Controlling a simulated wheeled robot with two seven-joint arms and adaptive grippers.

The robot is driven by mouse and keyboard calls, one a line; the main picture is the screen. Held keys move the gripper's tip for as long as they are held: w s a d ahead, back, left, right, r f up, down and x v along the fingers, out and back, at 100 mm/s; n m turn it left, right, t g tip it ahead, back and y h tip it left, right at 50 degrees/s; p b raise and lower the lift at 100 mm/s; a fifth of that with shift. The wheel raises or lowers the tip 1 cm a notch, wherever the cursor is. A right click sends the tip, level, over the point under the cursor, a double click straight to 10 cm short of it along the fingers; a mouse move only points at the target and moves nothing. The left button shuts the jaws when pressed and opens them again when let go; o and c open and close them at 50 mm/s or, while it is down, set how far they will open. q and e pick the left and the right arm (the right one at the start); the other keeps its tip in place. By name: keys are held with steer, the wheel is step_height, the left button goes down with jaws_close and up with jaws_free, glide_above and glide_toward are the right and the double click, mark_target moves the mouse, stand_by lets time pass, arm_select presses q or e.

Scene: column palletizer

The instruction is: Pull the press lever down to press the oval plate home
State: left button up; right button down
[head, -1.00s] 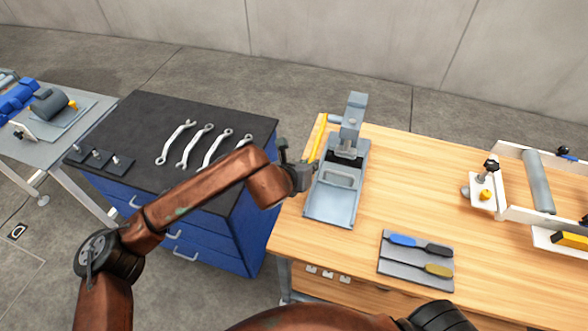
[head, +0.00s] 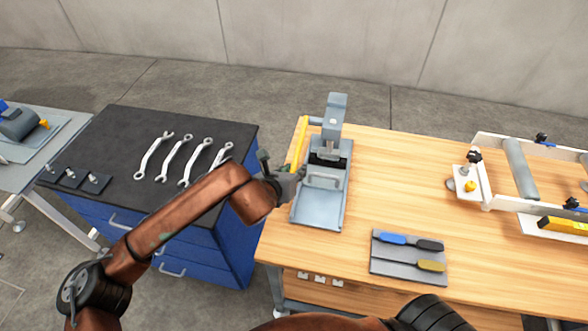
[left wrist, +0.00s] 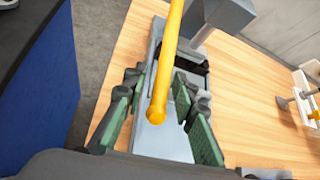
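The grey press (head: 334,120) stands at the left end of the wooden bench, with its flat bed (head: 318,208) toward me. Its yellow lever (head: 299,145) runs along the press's left side; the lever also shows in the left wrist view (left wrist: 168,60). My left gripper (head: 284,182) is at the lever's near end. In the left wrist view my left gripper (left wrist: 159,84) is open, its green-padded fingers on either side of the lever with gaps showing. A light grey rounded piece (head: 325,181) lies on the bed; I cannot tell whether it is the oval plate. My right gripper is out of view.
A blue cabinet with a black top (head: 115,150) and several wrenches stands left of the bench. A grey mat (head: 392,264) with two handled tools lies right of the press. A white roller frame (head: 500,200) is farther right. Bare bench lies between.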

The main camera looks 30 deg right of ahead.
arm_select(q)
steer(key=shift+a+r, duration=0.1)
steer(key=shift+r, duration=0.05)
steer(key=v, duration=1.2)
stand_by(0.3)
